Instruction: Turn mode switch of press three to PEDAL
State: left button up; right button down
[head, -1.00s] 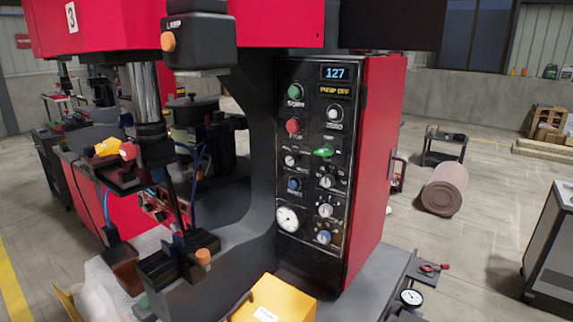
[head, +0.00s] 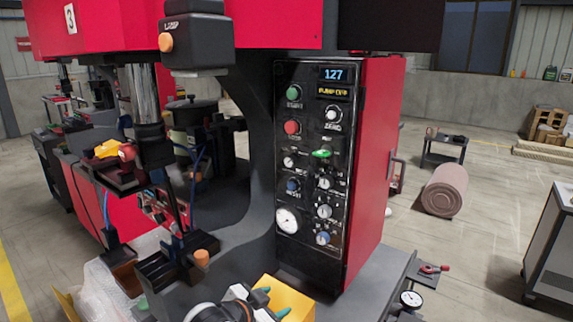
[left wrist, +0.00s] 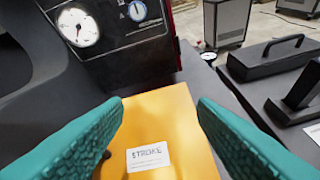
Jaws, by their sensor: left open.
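Press three, marked with a "3" plate (head: 70,18), carries a black control panel (head: 283,250) on its red cabinet. The panel holds several knobs, buttons, a gauge (head: 287,220) and a display reading 127. Several small selector knobs sit in its lower half; their labels are too small to read, so I cannot tell which is the mode switch. My left gripper (head: 272,302) is at the bottom of the head view, below the panel. In the left wrist view its teal fingers (left wrist: 160,125) are apart, with nothing between them touching both.
A yellow box (head: 295,300) labelled STROKE stands just beyond and below the left gripper. A dial gauge (head: 411,299) and a red-handled tool (head: 432,268) lie on the bench at right. Black handled blocks (left wrist: 270,60) show right in the wrist view.

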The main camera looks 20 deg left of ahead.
pick_arm(q)
jog(key=w+a+r+m+t+h, duration=0.1)
jog(key=w+a+r+t, duration=0.25)
jog(key=w+r, duration=0.65)
jog(key=m+t, duration=0.1)
jog(key=t, duration=0.1)
send_near(288, 163)
jog(key=shift+h, duration=0.4)
jog(key=p+x, duration=0.3)
jog(key=x, duration=0.4)
jog(key=shift+w, duration=0.35)
jog(key=shift+w+d, duration=0.2)
jog(key=shift+w, duration=0.5)
jog(key=c, duration=1)
jog(key=shift+o, duration=0.2)
